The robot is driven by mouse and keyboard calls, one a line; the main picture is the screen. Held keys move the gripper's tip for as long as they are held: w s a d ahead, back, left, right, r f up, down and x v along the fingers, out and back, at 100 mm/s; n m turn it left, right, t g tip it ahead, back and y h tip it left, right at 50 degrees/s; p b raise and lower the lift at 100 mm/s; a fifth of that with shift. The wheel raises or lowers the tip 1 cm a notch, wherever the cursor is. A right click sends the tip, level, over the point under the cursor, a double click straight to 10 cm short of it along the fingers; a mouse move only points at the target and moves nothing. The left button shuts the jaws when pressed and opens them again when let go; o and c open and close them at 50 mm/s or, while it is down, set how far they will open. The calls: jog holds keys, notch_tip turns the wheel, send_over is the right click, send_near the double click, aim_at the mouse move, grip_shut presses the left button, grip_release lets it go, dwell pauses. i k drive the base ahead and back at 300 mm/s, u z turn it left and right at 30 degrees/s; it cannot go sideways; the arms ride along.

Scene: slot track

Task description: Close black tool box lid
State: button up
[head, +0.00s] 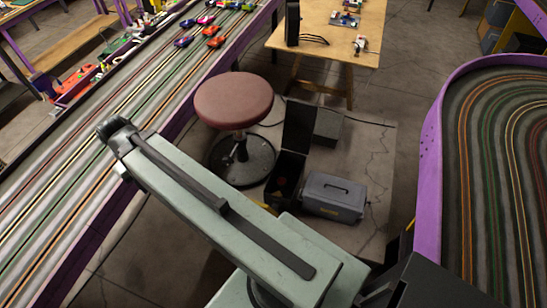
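The black tool box (287,188) stands on the floor near the middle of the head view. Its lid (298,127) is open and stands roughly upright at the back. The inside is dark, with something reddish in it; my arm partly hides the near side of the box. My pale green arm reaches from the bottom of the view up to the left, across the front of the box. My gripper does not show, so what it holds cannot be seen.
A closed grey tool box (333,196) sits just right of the black one. A red-topped stool (234,100) stands to its left. A wooden table (335,40) is behind. Slot tracks with purple edges flank both sides. Some floor is clear at right.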

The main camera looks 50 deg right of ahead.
aim_at(300, 117)
jog(key=z, duration=2.3)
jog(key=k, duration=0.7)
jog(key=u, duration=0.35)
jog(key=i, duration=0.5)
jog(key=u, duration=0.05)
